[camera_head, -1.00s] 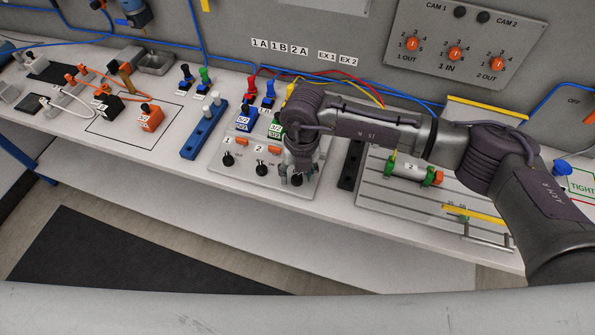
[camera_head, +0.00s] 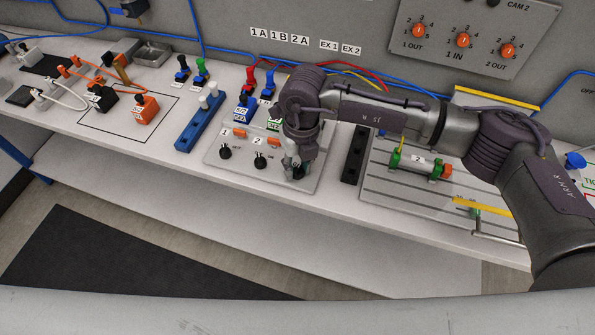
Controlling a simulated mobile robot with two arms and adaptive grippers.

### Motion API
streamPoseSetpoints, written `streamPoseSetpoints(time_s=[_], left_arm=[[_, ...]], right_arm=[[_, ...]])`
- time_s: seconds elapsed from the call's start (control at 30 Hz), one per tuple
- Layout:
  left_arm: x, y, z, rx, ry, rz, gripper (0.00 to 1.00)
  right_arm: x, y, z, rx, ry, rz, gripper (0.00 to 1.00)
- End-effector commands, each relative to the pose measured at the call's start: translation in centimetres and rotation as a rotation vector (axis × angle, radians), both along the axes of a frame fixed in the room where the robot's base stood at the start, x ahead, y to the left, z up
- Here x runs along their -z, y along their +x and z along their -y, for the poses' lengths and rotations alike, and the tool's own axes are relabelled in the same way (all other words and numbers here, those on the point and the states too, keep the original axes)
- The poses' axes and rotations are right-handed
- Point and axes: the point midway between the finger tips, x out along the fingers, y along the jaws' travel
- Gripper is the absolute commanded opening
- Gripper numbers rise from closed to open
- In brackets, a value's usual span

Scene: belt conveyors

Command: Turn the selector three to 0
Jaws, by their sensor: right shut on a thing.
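The selector panel (camera_head: 238,172) is a light grey plate lying on the bench, with black selector knobs in a row along its front. Selector one (camera_head: 225,152) is at the left and selector two (camera_head: 260,161) is in the middle. Selector three (camera_head: 299,171) is at the right, mostly covered by my right gripper (camera_head: 297,172). My right gripper points down and is shut on selector three. Its pointer and markings are hidden, so I cannot tell its setting. My left gripper is not in view.
A blue block (camera_head: 203,122) stands left of the panel, and a black strip (camera_head: 353,155) stands right of it. Valves with coloured levers (camera_head: 246,98) stand behind. A grooved plate (camera_head: 390,189) holds a cylinder labelled 2 (camera_head: 418,161). The bench front edge is clear.

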Motion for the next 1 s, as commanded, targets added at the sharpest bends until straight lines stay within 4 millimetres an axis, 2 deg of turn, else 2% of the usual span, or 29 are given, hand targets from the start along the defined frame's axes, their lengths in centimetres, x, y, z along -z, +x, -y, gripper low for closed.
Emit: streamPoseSetpoints(time_s=[0.03, 0.5, 0.7, 1.0], left_arm=[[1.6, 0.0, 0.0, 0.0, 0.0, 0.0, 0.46], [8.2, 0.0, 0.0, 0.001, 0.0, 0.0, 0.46], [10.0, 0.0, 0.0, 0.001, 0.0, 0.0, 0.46], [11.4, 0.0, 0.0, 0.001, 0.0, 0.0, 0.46]], right_arm=[[0.6, 0.2, 0.0, -0.044, 0.002, 0.006, 0.0], [0.5, 0.1, -0.1, -0.477, 0.0, 0.004, 0.0], [0.3, 0.1, -0.2, -0.617, 0.001, 0.005, 0.0], [0.0, 0.1, -0.2, -0.739, 0.0, 0.004, 0.0]])
